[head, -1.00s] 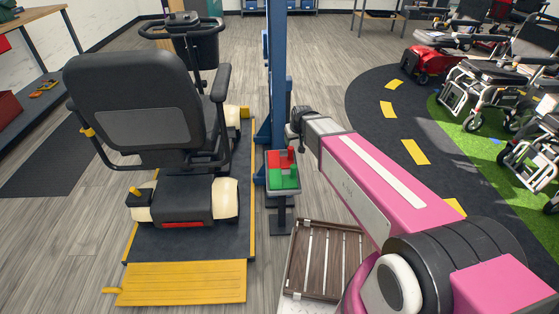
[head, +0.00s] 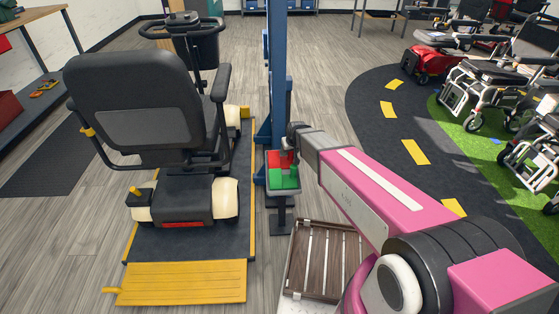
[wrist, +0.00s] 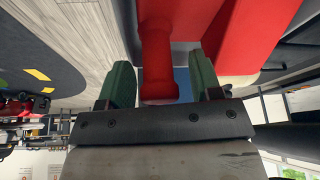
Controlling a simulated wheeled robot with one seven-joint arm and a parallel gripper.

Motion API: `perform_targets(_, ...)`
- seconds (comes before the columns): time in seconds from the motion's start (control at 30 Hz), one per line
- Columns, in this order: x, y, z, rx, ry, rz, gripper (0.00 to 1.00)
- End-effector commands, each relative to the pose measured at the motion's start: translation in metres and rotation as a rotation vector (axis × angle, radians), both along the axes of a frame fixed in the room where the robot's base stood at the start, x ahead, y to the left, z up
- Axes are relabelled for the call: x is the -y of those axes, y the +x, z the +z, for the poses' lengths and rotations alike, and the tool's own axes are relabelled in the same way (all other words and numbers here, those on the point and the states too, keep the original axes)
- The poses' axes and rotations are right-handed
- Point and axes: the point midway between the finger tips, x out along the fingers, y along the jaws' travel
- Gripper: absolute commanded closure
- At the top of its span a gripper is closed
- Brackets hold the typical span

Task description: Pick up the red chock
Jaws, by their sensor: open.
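The red chock (head: 287,160) sits on the small stand's tray, on its red and green top. In the wrist view a red post-like part of the chock (wrist: 158,50) stands between the two green fingers. My gripper (wrist: 161,82) is open, with a finger on each side of this part and gaps visible beside it. In the head view my gripper (head: 293,142) is right over the chock's upper end and partly hides it.
The tray (head: 284,193) stands beside a blue column (head: 278,80). A mobility scooter (head: 150,110) is on a yellow-edged platform at left. A slatted wooden crate (head: 327,260) lies below my arm. Wheelchairs (head: 480,85) line the right.

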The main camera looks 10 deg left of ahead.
Motion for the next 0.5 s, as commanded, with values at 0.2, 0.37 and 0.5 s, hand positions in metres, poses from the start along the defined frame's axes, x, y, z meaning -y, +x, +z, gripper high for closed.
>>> perform_targets(0.2, -0.0002, 0.0002, -0.0009, 0.001, 0.0, 0.0, 0.41)
perform_targets(0.37, -0.0002, 0.0001, -0.0007, 0.001, 0.0, 0.0, 0.93)
perform_targets(0.5, -0.0002, 0.0002, -0.0003, 0.002, 0.001, -0.001, 1.0)
